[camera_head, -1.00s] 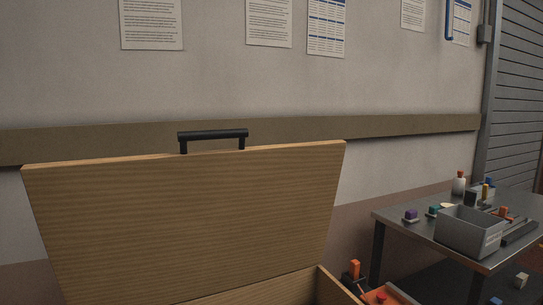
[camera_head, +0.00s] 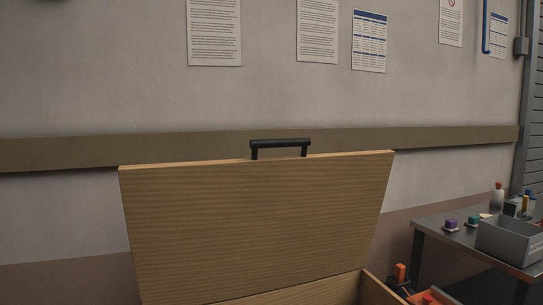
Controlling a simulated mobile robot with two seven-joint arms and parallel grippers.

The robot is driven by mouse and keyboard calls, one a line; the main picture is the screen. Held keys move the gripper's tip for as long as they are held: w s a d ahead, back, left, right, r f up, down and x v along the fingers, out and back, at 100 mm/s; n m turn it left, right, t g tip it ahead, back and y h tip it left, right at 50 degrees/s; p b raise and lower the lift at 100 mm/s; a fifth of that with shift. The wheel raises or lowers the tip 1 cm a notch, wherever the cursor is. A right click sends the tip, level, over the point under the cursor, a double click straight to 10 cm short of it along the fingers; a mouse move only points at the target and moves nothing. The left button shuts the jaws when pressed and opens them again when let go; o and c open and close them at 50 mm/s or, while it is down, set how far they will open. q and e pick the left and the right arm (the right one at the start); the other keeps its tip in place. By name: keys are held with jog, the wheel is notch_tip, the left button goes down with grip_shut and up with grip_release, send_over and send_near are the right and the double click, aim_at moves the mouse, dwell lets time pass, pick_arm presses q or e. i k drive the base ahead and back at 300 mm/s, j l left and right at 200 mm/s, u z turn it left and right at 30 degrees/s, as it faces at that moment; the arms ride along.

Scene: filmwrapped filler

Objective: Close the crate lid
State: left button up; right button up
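The wooden crate lid (camera_head: 258,225) stands open, nearly upright, in the middle of the head view with its inner face toward me. A black bar handle (camera_head: 281,144) shows at its top edge. Part of the crate (camera_head: 345,288) shows at the bottom edge, with its right rear corner in view; the rest of the crate is below the picture. Neither of my grippers shows.
A metal table (camera_head: 440,226) at the right bears a grey bin (camera_head: 509,241) and several small items. Orange and black items (camera_head: 401,274) lie low beside the crate's right side. A wall with a brown rail (camera_head: 60,153) and posted papers is behind the lid.

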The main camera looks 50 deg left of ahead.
aim_at(199, 233)
jog(key=k+u, duration=0.1)
jog(key=u, duration=0.35)
jog(key=k+u, duration=0.15)
jog(key=u, duration=0.3)
jog(key=i+l+u, duration=0.1)
jog(key=u, duration=0.95)
